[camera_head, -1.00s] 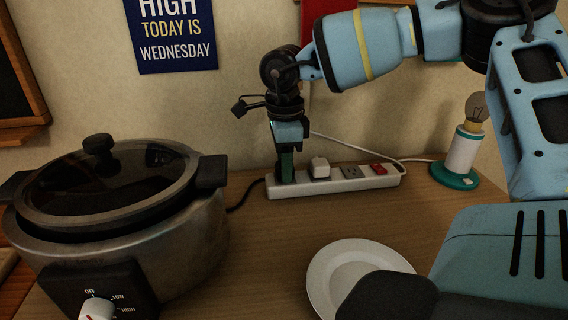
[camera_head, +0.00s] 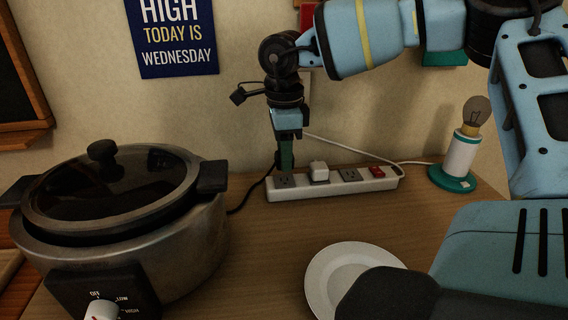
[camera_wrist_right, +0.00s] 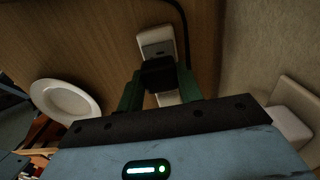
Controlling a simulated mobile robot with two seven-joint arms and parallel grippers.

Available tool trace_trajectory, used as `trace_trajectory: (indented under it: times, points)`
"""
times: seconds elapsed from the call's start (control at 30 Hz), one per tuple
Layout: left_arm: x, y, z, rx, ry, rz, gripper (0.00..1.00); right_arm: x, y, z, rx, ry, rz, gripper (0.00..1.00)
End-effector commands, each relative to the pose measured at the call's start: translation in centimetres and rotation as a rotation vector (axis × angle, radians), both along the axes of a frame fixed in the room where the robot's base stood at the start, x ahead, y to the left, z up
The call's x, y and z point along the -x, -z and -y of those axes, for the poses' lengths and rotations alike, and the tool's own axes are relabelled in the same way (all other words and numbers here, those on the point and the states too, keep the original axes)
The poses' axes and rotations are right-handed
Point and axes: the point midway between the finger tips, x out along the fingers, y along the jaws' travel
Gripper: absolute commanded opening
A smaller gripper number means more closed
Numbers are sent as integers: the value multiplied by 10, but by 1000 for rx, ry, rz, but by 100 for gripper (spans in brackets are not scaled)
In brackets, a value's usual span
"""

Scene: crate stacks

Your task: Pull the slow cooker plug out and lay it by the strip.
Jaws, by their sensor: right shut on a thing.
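The power strip (camera_head: 330,187) lies along the foot of the wall. Its leftmost socket shows bare. A white plug (camera_head: 319,171) sits in another socket beside it. My right gripper (camera_head: 286,164) points down just above the strip's left end. In the right wrist view it is shut on the black slow cooker plug (camera_wrist_right: 158,74), held between the fingers (camera_wrist_right: 159,92) over the strip (camera_wrist_right: 155,41). In the head view the plug is mostly hidden by the fingers. The slow cooker (camera_head: 130,240) stands at the left. My left gripper is not in view.
A black cord (camera_head: 243,203) runs from near the gripper toward the cooker. A white plate (camera_head: 335,268) lies in front of the strip. A bulb lamp (camera_head: 463,150) stands beyond the strip's right end. Bare table shows between strip and plate.

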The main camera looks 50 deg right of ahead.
Motion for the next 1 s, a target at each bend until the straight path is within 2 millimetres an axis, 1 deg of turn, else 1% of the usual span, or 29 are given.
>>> trace_trajectory:
  times: [0.63, 1.0]
  points:
    - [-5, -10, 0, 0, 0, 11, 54, 0, -23, 0, 0, 0, 1, 0]
    - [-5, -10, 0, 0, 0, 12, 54, 0, -25, 0, -1, 0, 1, 0]
